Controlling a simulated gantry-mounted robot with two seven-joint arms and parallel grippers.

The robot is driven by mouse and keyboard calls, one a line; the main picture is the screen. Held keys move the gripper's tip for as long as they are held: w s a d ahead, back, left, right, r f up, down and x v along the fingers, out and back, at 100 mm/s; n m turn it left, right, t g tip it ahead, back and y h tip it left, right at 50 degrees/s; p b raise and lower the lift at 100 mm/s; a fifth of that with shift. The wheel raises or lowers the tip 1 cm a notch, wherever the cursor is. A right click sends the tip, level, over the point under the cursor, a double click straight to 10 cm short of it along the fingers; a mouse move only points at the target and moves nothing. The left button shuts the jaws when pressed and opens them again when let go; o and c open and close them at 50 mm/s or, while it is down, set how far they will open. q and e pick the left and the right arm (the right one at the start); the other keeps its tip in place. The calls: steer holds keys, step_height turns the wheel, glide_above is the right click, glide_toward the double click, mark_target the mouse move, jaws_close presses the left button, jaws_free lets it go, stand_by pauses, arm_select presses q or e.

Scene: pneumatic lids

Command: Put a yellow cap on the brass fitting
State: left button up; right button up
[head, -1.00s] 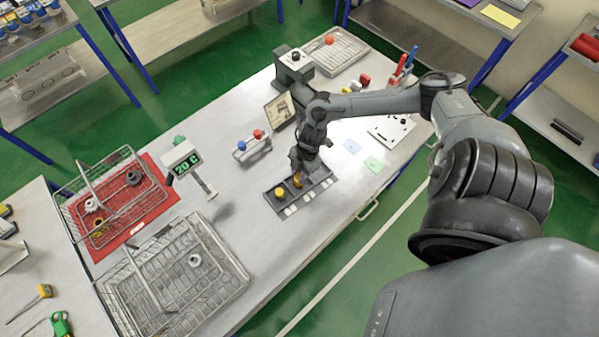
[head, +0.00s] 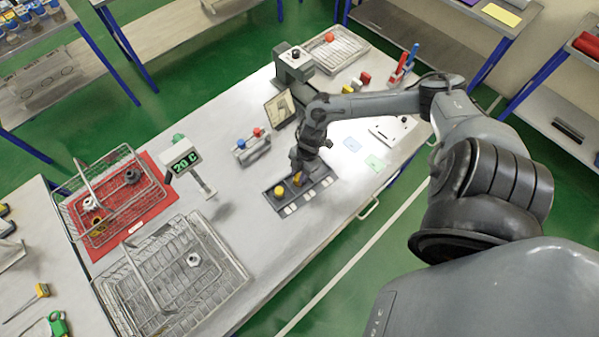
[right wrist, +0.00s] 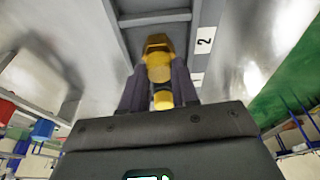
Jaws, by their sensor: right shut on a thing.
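My right gripper (head: 298,176) is low over the dark tray (head: 325,184) on the table. In the right wrist view its fingers (right wrist: 160,88) are shut on a yellow cap (right wrist: 159,66), which is at a slot of the tray beside the label 2. Whether the cap still touches the tray, I cannot tell. Another yellow cap (head: 279,190) stands in the tray's left end. A brass-coloured ring-shaped fitting (head: 97,226) lies in the wire basket on the red mat at the left, far from my gripper. My left gripper is not in view.
The basket on the red mat (head: 158,203) also holds a white fitting (head: 91,204) and a dark one (head: 133,176). A second wire basket (head: 235,270) holds a grey fitting (head: 194,259). A display on a stand (head: 184,161) rises between baskets and tray. A small rack (head: 252,148) stands behind.

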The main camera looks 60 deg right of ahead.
steer(key=shift+f, duration=0.2)
steer(key=o, duration=1.5)
steer(key=shift+c, duration=0.2)
steer(key=shift+r, duration=0.15)
steer(key=shift+r+p, duration=0.45)
steer(key=shift+p, duration=0.1)
step_height(320, 180, up, 6)
steer(key=p, duration=0.6)
steer(key=shift+f, duration=0.1)
